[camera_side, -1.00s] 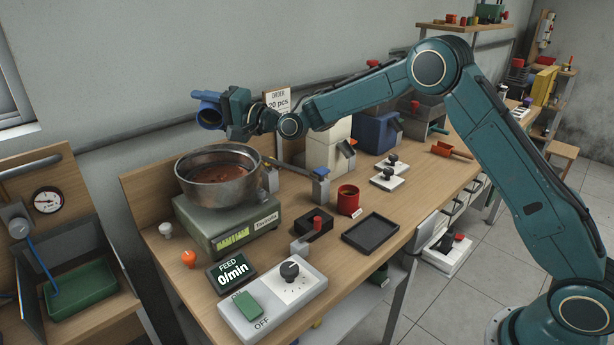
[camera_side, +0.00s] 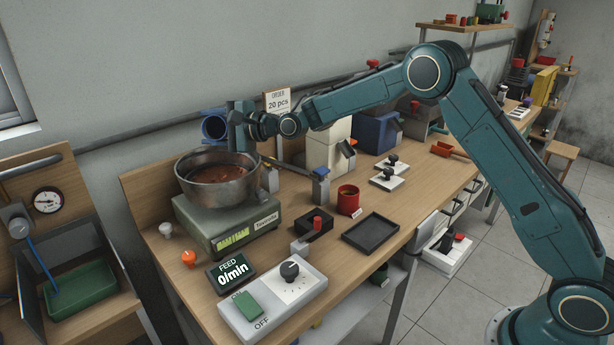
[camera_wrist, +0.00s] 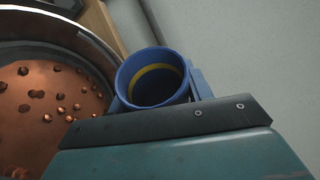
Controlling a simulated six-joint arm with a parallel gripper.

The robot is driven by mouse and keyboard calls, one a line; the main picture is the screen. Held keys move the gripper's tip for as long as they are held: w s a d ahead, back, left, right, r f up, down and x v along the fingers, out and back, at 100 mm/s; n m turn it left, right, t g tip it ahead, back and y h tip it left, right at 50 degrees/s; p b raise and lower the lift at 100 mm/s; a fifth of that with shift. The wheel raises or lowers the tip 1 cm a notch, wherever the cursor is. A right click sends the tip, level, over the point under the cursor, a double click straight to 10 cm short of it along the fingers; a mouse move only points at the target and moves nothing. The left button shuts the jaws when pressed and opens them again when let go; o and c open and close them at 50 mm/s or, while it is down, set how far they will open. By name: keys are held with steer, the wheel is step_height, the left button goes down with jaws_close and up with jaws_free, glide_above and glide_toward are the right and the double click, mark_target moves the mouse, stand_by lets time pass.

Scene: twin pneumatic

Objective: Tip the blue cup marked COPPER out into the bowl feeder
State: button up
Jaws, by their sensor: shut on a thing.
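The blue cup (camera_side: 213,126) is held above the back of the metal bowl feeder in the side view, its mouth turned toward the camera. The wrist view shows the cup (camera_wrist: 152,77) with a yellow band inside; its dark inside shows no pieces I can make out. Any COPPER mark is hidden. My gripper (camera_side: 226,124) is shut on the cup. The bowl feeder (camera_side: 217,194) stands on a green base with a lit display. Copper-coloured pieces lie in the bowl (camera_wrist: 100,50), to the left of the cup in the wrist view.
A FEED display (camera_side: 231,271) reads 0/min, beside a control box (camera_side: 272,303) with a green switch and dial. A red cup (camera_side: 348,199) and a black tray (camera_side: 370,234) stand to the right. An order card (camera_side: 278,101) stands behind my wrist.

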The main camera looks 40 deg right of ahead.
steer(key=shift+r+m, duration=0.1)
steer(key=shift+m, duration=0.2)
steer(key=shift+s+a+r+m+g, duration=0.15)
steer(key=shift+r+m+g, duration=0.1)
steer(key=shift+m+g, duration=0.55)
steer(key=m, duration=0.2)
steer(key=m+g, duration=0.1)
steer(key=shift+s+a+r+y, duration=0.15)
steer(key=shift+s+r+y, duration=0.05)
steer(key=shift+r+y, duration=0.1)
steer(key=shift+s+a+r+m+g+y, duration=0.25)
steer(key=shift+s+a+m+g, duration=0.25)
steer(key=shift+m, duration=0.3)
steer(key=shift+s+a+r+m+g+y, duration=0.25)
steer(key=shift+s+m+g, duration=0.25)
steer(key=shift+m, duration=0.3)
steer(key=shift+s+a+r+m+g+y, duration=0.2)
steer(key=shift+s+a+m+g+y, duration=0.1)
steer(key=shift+s+a+m+g, duration=0.4)
steer(key=shift+w+d, duration=0.25)
steer(key=shift+w, duration=0.05)
steer(key=shift+d, duration=0.1)
